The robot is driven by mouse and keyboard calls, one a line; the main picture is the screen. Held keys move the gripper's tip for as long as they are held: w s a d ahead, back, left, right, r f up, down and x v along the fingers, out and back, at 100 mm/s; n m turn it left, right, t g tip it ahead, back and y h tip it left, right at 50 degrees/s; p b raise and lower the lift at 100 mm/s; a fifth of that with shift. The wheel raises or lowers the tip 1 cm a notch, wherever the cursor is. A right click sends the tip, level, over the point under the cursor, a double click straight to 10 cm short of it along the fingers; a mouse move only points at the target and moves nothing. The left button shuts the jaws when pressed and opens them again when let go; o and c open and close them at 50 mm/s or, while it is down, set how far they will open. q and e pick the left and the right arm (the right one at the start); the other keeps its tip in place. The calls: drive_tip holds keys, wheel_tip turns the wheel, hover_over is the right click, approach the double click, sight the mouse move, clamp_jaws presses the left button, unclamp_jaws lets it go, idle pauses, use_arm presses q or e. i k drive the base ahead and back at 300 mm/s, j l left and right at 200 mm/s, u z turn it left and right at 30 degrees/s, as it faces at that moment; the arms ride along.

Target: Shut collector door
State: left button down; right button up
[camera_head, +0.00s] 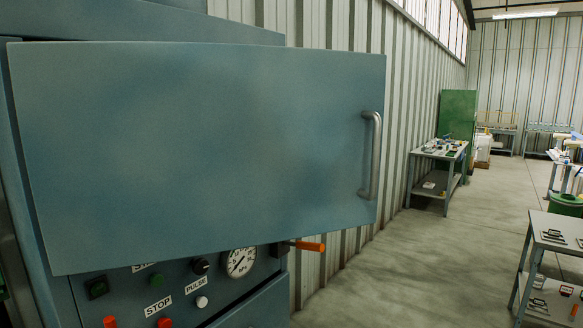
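The collector door (200,150) is a large blue-grey panel that fills the left and middle of the head view. It stands swung open from the blue-grey cabinet (150,22), with its free edge to the right. A vertical silver bar handle (374,156) is fixed near that free edge. The cabinet's opening behind the door is hidden. Neither of my grippers shows in this view.
Below the door is a control panel with a round gauge (240,262), a red stop button (164,322) and an orange-handled lever (308,246). A workbench (438,157) stands beyond; another table (553,240) is at right. The floor (420,270) between is clear.

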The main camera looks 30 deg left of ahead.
sight(136, 153)
drive_tip(key=k+u, duration=0.1)
drive_tip(key=u, duration=1.05)
